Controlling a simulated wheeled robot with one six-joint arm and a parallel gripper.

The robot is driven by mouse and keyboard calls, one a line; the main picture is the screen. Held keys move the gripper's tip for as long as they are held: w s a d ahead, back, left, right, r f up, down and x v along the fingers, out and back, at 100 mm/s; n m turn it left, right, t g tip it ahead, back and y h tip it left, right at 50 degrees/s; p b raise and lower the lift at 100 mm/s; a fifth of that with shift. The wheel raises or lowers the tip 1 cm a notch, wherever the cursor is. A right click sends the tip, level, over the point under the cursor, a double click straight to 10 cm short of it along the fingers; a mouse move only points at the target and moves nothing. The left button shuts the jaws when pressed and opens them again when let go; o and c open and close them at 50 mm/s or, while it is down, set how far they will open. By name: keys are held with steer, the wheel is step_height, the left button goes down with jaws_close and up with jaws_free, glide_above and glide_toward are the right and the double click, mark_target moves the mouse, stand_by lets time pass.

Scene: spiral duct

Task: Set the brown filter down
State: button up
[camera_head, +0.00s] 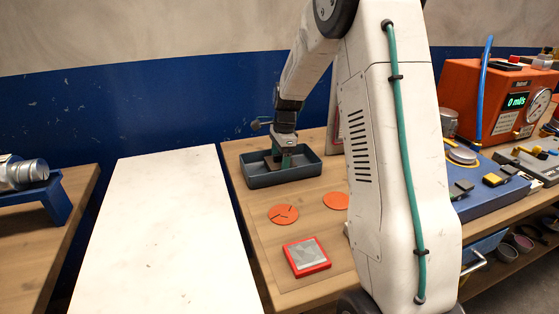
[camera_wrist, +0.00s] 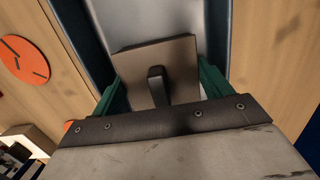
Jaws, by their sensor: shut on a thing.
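My gripper (camera_head: 284,158) points down into a dark grey-green tray (camera_head: 262,184) on the wooden table. In the wrist view its green fingers (camera_wrist: 160,88) stand at both sides of the brown filter (camera_wrist: 180,57), a flat square plate with a raised tab in the middle. The gripper is shut on this filter. In the head view the filter (camera_head: 271,163) shows as a small brown piece inside the tray outline. Whether it touches the tray floor cannot be told. The tray's wall (camera_wrist: 74,40) also shows beside the filter in the wrist view.
Two orange discs (camera_head: 283,214) (camera_head: 335,200) and a red-framed grey square (camera_head: 307,257) lie in front of the tray. A blank white panel (camera_head: 155,235) is left of the table.

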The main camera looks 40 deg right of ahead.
steer(key=shift+f, duration=0.1)
steer(key=o, duration=0.8)
steer(key=shift+o, duration=0.2)
